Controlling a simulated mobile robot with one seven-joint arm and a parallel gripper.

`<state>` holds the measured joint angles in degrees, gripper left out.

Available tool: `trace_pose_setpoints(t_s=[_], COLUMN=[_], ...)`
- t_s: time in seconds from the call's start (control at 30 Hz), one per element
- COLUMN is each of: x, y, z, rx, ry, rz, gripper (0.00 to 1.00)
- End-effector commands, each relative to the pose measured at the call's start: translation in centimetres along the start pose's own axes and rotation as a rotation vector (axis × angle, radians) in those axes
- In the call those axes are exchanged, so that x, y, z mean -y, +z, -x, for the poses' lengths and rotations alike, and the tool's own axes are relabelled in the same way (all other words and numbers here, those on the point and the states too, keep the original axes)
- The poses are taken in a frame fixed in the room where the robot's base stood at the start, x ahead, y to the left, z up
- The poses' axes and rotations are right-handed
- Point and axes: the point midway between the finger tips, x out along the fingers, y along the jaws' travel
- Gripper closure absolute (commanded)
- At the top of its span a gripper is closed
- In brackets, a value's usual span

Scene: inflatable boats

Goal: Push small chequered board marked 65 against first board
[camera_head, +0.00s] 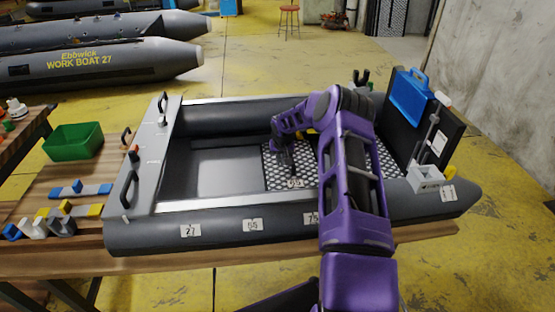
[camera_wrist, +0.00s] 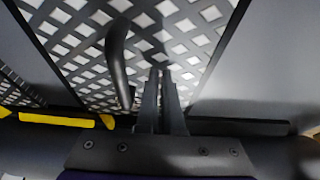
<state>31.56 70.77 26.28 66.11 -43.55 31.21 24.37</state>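The small chequered board (camera_head: 278,172) lies on the floor inside the grey boat, beside the smooth grey floor at its left. A small tag (camera_head: 295,183) is on it; its number is too small to read surely. In the wrist view the board (camera_wrist: 205,55) shows white diamonds and a dark curved handle (camera_wrist: 118,60). More chequered board (camera_head: 388,163) lies to the right, partly behind my purple arm. It appears as a piece at the left of the wrist view (camera_wrist: 14,92). My gripper (camera_wrist: 160,75) points down over the small board beside its handle. Its fingers look shut and empty; contact is unclear.
The boat's tube (camera_head: 220,230) carries several number tags along the near side. A dark transom (camera_head: 420,125) with a blue case (camera_head: 409,97) stands at the right. A grey bench (camera_head: 150,160) with handles crosses the left end. A green bin (camera_head: 73,142) stands on the table.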

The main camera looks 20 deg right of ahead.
Motion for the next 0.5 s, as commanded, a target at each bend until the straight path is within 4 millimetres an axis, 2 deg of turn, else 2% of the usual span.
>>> trace_pose_setpoints(t_s=[0.5], x=[-5.0], y=[0.1], z=[-0.1], rx=[0.002], ry=[0.004], rz=[-0.003], gripper=[0.95])
